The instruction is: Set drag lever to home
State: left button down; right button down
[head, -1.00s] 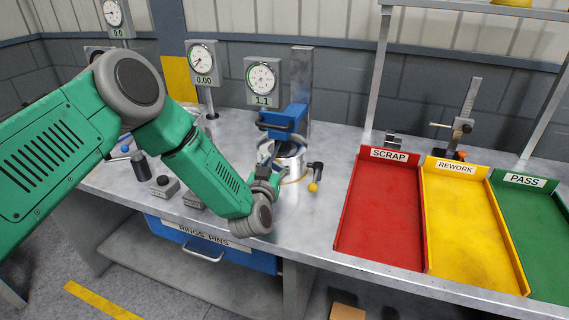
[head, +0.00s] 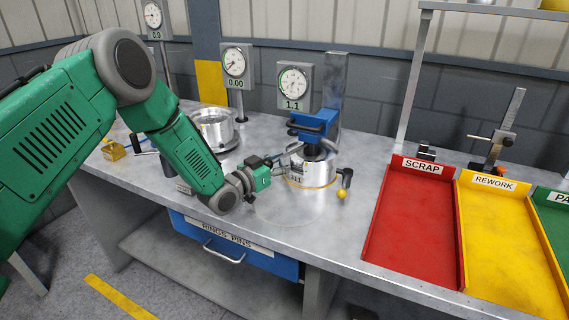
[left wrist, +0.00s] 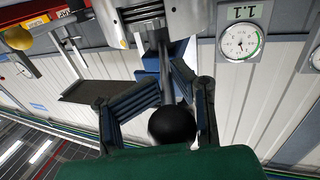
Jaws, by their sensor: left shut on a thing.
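The drag lever, a metal rod with a black ball knob (left wrist: 172,124), runs out from the silver cylindrical fixture (left wrist: 150,22) in the left wrist view. My left gripper (head: 284,160) is at the left side of this fixture (head: 312,172) in the head view. Its fingers are shut on the lever near the ball (left wrist: 165,100). In the head view the lever is mostly hidden by the fingers. A blue head (head: 312,125) sits above the fixture. My right gripper is out of view.
A dial gauge (head: 294,86) reading 1.1 stands behind. Another silver cylinder (head: 215,126) is at the left. The red SCRAP tray (head: 412,235) is at the right. Bench in front is clear.

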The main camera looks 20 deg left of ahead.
pick_arm(q)
jog(key=shift+w+a+r, duration=0.15)
jog(key=shift+a+r, duration=0.05)
jog(key=c, duration=1.6)
grip_release()
jog(key=shift+f, duration=0.15)
jog(key=shift+a, duration=0.1)
jog(key=v, duration=1.2)
